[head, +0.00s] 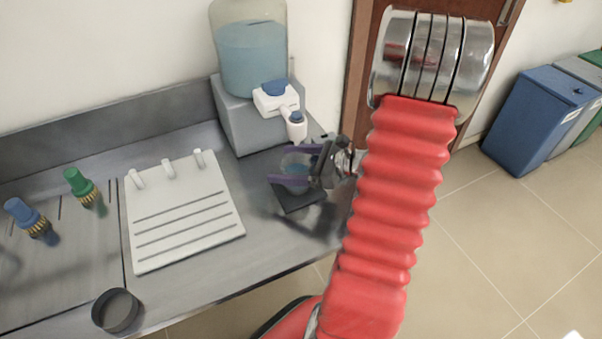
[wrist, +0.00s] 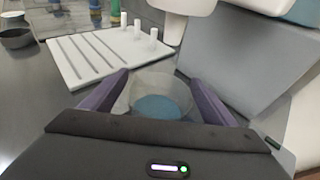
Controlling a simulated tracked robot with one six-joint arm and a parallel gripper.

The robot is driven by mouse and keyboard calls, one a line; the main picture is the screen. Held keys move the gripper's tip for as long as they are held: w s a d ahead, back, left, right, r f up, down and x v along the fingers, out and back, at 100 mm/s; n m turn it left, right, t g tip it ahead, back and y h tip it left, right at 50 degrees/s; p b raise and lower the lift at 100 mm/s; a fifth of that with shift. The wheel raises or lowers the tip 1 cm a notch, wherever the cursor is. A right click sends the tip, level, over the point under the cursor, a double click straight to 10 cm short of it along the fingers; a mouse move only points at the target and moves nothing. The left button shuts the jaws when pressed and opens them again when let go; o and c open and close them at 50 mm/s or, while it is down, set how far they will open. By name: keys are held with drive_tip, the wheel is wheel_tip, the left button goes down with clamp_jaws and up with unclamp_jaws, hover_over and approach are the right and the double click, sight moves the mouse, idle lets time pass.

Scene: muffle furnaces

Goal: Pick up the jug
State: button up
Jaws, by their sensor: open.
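The jug (head: 297,168) is a small clear vessel with blue liquid in it, at the right end of the steel counter below the dispenser's tap. In the wrist view the jug (wrist: 160,97) stands upright between my two purple fingers. My gripper (head: 284,164) is open around it, one finger on each side. A gap shows between each finger and the jug's wall in the wrist view. My gripper's palm hides the near lower part of the jug.
A large bottle of blue liquid (head: 250,50) sits on a grey dispenser block (head: 262,127) right behind the jug. A white board with pegs (head: 185,215) lies left. A dark ring-shaped dish (head: 116,311) and green and blue taps (head: 82,188) are further left.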

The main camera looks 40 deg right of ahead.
drive_tip(key=shift+c, duration=0.3)
drive_tip(key=c, duration=1.3)
drive_tip(key=shift+c, duration=0.2)
drive_tip(key=shift+r, duration=1.25)
drive_tip(key=f+v, duration=0.2)
drive_tip(key=v, duration=0.6)
drive_tip(key=s+f+v, duration=0.1)
drive_tip(key=f+v, duration=0.1)
drive_tip(key=v, duration=0.7)
drive_tip(key=shift+s+d, duration=0.25)
drive_tip(key=shift+d, duration=0.2)
